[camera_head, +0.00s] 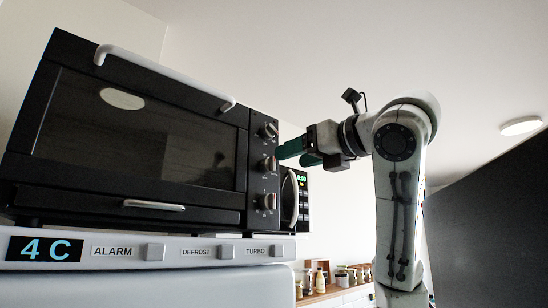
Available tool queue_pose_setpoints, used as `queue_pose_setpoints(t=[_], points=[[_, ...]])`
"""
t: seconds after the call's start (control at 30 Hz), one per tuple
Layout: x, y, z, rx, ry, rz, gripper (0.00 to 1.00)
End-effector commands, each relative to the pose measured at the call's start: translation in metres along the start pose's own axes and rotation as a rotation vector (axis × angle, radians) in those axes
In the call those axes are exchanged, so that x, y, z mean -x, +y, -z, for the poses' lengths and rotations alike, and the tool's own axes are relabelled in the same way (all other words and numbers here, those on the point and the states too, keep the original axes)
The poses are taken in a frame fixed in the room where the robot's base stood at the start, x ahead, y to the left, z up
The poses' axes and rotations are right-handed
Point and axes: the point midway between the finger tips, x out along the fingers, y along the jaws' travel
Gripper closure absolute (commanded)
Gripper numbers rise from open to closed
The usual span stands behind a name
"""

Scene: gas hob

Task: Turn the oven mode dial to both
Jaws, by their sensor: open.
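The black toaster oven (140,130) fills the left of the view. Its control panel on the right edge carries three knobs one above another: a top dial (269,130), a middle dial (268,164) and a bottom dial (267,202). Their markings are too small to read, so I cannot tell which is the mode dial or where it points. My gripper (290,152) has green fingers and is open. It comes in from the right, just right of the panel near the height of the middle dial. I cannot tell whether a fingertip touches anything.
The oven stands on a white appliance with a panel (150,251) reading 4 C and ALARM, DEFROST and TURBO buttons. A microwave with a green display (301,178) sits behind, close to my gripper. Jars (345,276) stand on a shelf below. A dark panel (490,230) is at right.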

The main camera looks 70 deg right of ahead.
Motion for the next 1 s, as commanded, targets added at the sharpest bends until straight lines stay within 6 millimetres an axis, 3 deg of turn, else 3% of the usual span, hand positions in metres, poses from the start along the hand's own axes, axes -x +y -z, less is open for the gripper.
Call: queue_pose_setpoints(t=[0.2,0.4,0.8,1.0], points=[[-0.04,0.0,-0.002,-0.002,0.003,-0.002,0.38],[-0.062,0.0,-0.001,-0.002,0.001,-0.002,0.38],[-0.069,0.0,0.0,-0.002,0.0,0.0,0.38],[-0.068,0.0,0.0,-0.002,0.0,0.0,0.57]])
